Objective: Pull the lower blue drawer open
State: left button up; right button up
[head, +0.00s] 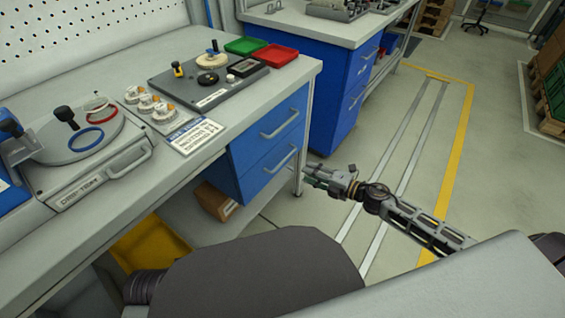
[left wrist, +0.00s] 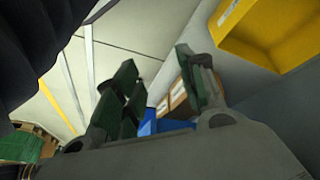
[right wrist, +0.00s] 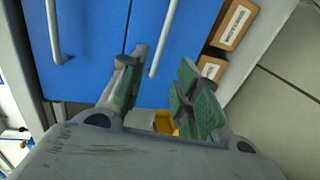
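The lower blue drawer (head: 266,176) is under the right end of the workbench and looks closed. Its pale bar handle (head: 280,160) also shows in the right wrist view (right wrist: 161,42). The upper blue drawer (head: 268,130) is above it, closed too. My right gripper (head: 312,176) is open and empty, just right of the lower drawer. In the right wrist view, the lower handle appears between and beyond the parted fingers (right wrist: 160,88), with no contact visible. My left gripper (left wrist: 160,85) shows only in its wrist view, open and empty.
The workbench top (head: 190,60) overhangs the drawers, with a bench leg (head: 298,172) close to my right gripper. Cardboard boxes (head: 214,201) and a yellow bin (head: 150,250) are below. A second blue cabinet (head: 325,95) stands behind.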

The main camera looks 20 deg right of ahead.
aim_at(283, 161)
pick_arm(q)
jog(key=shift+t+h, duration=0.3)
jog(key=shift+h, duration=0.1)
jog(key=shift+w+d+f+b, duration=0.1)
jog(key=shift+d+f+b, duration=0.15)
jog(key=shift+f, duration=0.4)
jog(key=shift+w+d+f+b, duration=0.15)
jog(key=shift+f+b, duration=0.2)
jog(key=shift+f, duration=0.35)
jog(key=shift+d+f+b, duration=0.2)
jog(key=shift+f+b, duration=0.1)
jog(key=shift+f, duration=0.35)
pick_arm(e)
jog(key=shift+x, duration=6.5)
jog(key=shift+r, duration=0.1)
grip_shut()
